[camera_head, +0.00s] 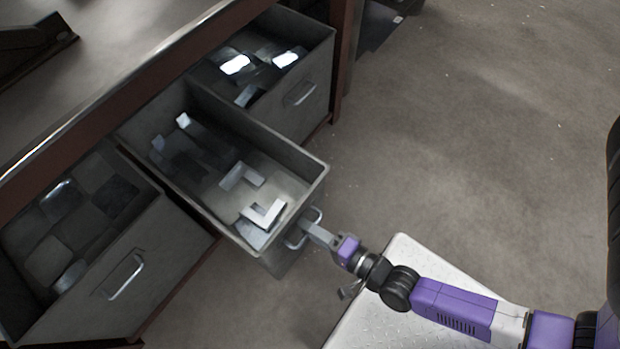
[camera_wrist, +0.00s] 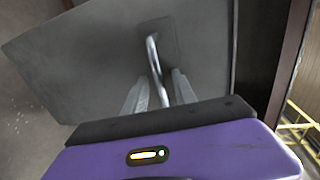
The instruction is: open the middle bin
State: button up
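The middle bin (camera_head: 300,172) is a grey metal drawer pulled well out from under the bench, further than the bins on either side. Its handle (camera_head: 293,240) is a metal loop on the front face, and it also shows in the wrist view (camera_wrist: 154,62). My gripper (camera_head: 308,227) is at this handle. In the wrist view the two fingers of my gripper (camera_wrist: 160,85) stand apart, one on each side of the handle bar, with a gap visible beside it. Contact with the bar cannot be made out.
The middle bin holds angled metal pieces (camera_head: 263,214). The left bin (camera_head: 150,265) and the far bin (camera_head: 310,100) hold metal parts and have loop handles. The bench top (camera_head: 120,40) lies above them. A pale textured plate (camera_head: 400,255) is under my arm. The floor at right is clear.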

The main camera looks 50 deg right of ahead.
jog(key=p+v, duration=0.1)
jog(key=v, duration=0.6)
jog(key=shift+s, duration=0.4)
dwell(0.4)
jog(key=s+r+n+p, duration=0.3)
jog(key=r+n+p, duration=1.5)
jog(key=r, duration=2.3)
jog(key=shift+s+a+g, duration=0.2)
jog(key=shift+a+g, duration=0.05)
jog(key=shift+g, duration=0.15)
